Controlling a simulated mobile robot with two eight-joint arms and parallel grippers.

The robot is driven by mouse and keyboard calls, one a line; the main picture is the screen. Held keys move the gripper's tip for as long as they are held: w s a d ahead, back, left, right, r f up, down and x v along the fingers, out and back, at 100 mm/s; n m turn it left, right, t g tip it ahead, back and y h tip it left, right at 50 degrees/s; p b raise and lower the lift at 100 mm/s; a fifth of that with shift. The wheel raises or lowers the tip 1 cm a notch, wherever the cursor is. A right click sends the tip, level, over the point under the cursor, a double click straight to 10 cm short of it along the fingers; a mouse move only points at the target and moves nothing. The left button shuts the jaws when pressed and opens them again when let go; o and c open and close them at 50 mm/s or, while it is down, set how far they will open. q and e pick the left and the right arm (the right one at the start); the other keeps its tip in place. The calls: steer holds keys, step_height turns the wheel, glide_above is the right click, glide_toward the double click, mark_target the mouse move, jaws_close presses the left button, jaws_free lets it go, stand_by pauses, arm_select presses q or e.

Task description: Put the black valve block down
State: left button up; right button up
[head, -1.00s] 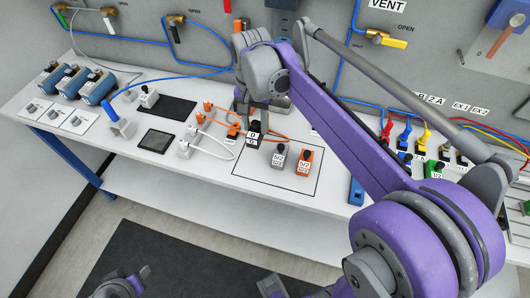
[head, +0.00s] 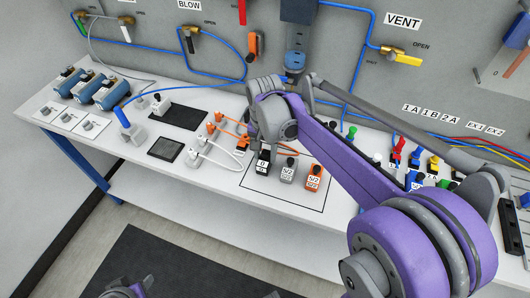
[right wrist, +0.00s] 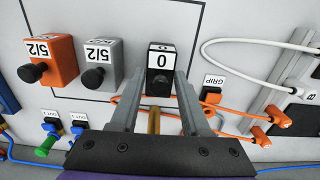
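The black valve block (head: 263,160) is upright at the bench's outlined rectangle (head: 268,203), left of the grey valve block (head: 288,173). An orange valve block (head: 314,178) stands to the right of the grey one. My right gripper (head: 258,140) comes down from above onto the black block; its own links partly hide the fingers there. In the right wrist view the two fingers (right wrist: 159,82) stand close on both sides of the black block (right wrist: 161,58) and look shut on it. Whether its base touches the bench is hidden. My left gripper is not clearly visible.
Orange hoses and a white hose (head: 222,155) run just left of the black block, with a GRIP label (right wrist: 213,81) close by. Coloured fittings (head: 412,160) stand to the right. The front of the outlined rectangle is clear.

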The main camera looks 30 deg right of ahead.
mark_target(265, 152)
steer(key=o, duration=0.4)
steer(key=shift+c, duration=0.2)
step_height(265, 152, up, 12)
steer(key=p, duration=0.1)
steer(key=s+a+f+n+t, duration=0.2)
steer(key=s+a+f+n, duration=0.1)
steer(key=s+f+n, duration=0.2)
steer(key=s+a+f+n+t, duration=0.3)
steer(key=s+a+f+n, duration=0.1)
steer(key=s+f, duration=0.5)
steer(key=shift+s+f+n, duration=0.4)
steer(key=shift+s, duration=0.4)
